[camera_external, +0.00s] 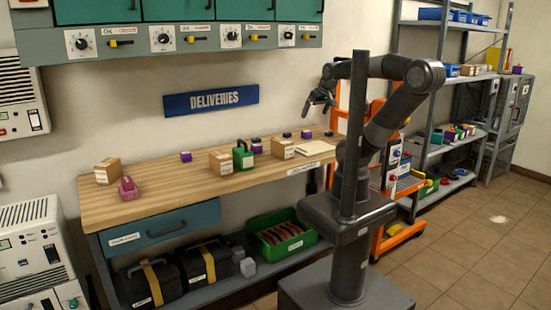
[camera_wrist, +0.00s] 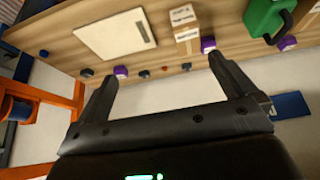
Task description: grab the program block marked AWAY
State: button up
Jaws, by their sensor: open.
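No block with a readable AWAY mark shows in either view, so I cannot tell which one it is. Small purple blocks stand along the back of the wooden bench; one is at the left (camera_external: 186,157) and one near its right end (camera_external: 306,134). In the wrist view purple blocks show at the left (camera_wrist: 121,72), centre (camera_wrist: 208,44) and right (camera_wrist: 287,43). Small dark pieces (camera_wrist: 87,73) sit in the same row. My gripper (camera_external: 322,97) is above the right end of the bench, open and empty; its spread fingers also show in the wrist view (camera_wrist: 163,73).
The bench (camera_external: 150,180) carries cardboard boxes (camera_external: 221,162), a green can (camera_external: 242,155), a pink item (camera_external: 127,188) and a pale board (camera_wrist: 114,35). An orange rack (camera_external: 400,235) and grey shelving (camera_external: 440,150) stand right of it. The wall with the DELIVERIES sign (camera_external: 211,101) is behind.

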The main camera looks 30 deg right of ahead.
jog(key=shift+c, duration=0.2)
jog(key=c, duration=0.6)
jog(key=shift+c, duration=0.2)
jog(key=g, duration=0.1)
send_over(257, 145)
jog(key=s, duration=0.3)
notch_tip(257, 145, down, 13)
jog(key=x, duration=0.4)
jog(key=shift+w+d+f, duration=0.1)
jog(key=shift+f, duration=0.2)
jog(key=shift+s+x, duration=0.2)
jog(key=shift+x, duration=2.45)
